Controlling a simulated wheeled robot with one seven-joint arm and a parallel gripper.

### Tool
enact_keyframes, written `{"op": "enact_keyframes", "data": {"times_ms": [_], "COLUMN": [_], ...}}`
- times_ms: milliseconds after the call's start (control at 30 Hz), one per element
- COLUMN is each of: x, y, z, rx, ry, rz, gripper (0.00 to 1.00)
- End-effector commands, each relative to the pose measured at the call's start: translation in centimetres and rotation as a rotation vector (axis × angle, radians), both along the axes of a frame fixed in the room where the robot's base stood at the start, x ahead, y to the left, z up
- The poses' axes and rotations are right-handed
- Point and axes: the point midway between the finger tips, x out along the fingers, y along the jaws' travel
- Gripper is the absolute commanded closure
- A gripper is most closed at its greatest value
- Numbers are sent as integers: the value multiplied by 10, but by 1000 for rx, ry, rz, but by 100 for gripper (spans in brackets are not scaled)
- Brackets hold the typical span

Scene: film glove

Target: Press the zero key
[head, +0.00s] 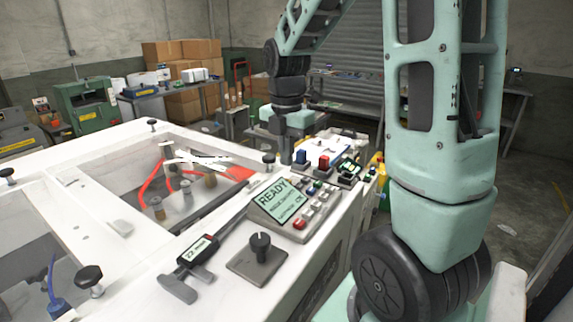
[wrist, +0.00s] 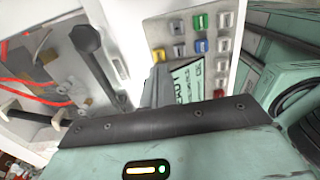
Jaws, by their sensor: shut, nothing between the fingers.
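A control panel (head: 285,205) with a green screen reading READY stands on the right edge of the white machine top. Small grey keys and a red key (head: 299,224) sit beside its screen. No key can be read as zero in the head view. In the wrist view a panel with a partly hidden screen (wrist: 185,82) and rows of grey, yellow, blue and red keys (wrist: 200,46) shows; their labels are too small to read. My gripper (head: 286,158) is shut and empty, pointing down behind the READY panel in the head view. Its fingers (wrist: 157,84) partly cover the panel in the wrist view.
A box with blue and red buttons (head: 322,163) stands close right of my gripper. Left are recessed openings with red hoses (head: 150,181) and black clamp knobs (head: 89,276).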

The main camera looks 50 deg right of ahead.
Motion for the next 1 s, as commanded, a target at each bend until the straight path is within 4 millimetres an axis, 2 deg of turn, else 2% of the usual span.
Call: {"op": "enact_keyframes", "data": {"times_ms": [100, 300, 733, 1000], "x": [-1, 0, 0, -1], "y": [1, 0, 0, 1], "z": [-18, -37, -43, -64], "rx": [2, 1, 0, 2], "ry": [6, 2, 0, 3], "rz": [0, 0, 0, 0], "gripper": [100, 100, 100, 100]}}
